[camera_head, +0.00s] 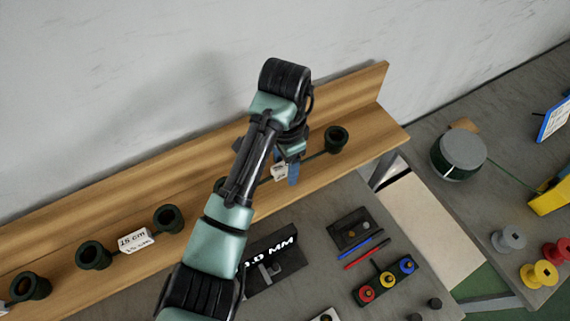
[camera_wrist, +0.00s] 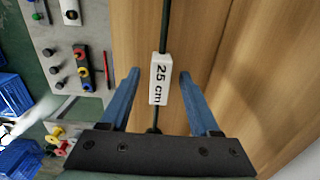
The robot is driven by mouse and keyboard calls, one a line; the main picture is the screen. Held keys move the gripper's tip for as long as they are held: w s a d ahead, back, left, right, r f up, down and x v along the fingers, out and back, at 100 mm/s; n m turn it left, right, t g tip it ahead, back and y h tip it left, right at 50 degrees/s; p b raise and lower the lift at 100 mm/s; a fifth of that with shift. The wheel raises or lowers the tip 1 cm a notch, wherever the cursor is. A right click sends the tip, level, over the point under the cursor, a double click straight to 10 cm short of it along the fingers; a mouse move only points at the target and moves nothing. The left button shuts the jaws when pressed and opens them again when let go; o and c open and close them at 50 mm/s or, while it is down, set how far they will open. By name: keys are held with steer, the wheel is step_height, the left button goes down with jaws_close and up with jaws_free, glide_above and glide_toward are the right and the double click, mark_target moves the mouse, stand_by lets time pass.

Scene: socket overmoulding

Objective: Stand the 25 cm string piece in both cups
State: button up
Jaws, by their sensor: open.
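The 25 cm string piece is a dark green cord with a white tag (camera_wrist: 160,79) reading 25 cm. In the head view its tag (camera_head: 279,172) is partly covered by my gripper. The cord runs right to a dark green cup (camera_head: 336,139) on the wooden shelf. Another cup (camera_head: 221,185) is mostly hidden behind my arm, so I cannot tell how the cord meets it. My gripper (camera_head: 287,168) is over the tag. In the wrist view its blue fingers (camera_wrist: 158,74) are open, one on each side of the tag and apart from it.
The wooden shelf (camera_head: 62,218) runs along the wall. More cups (camera_head: 168,218) and another tagged cord (camera_head: 136,240) are at left. The grey table (camera_head: 315,225) in front holds a black block marked MM (camera_head: 275,262), pens and coloured knobs. A cord spool (camera_head: 458,154) stands at right.

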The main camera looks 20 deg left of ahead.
jaws_close()
stand_by(0.3)
stand_by(0.3)
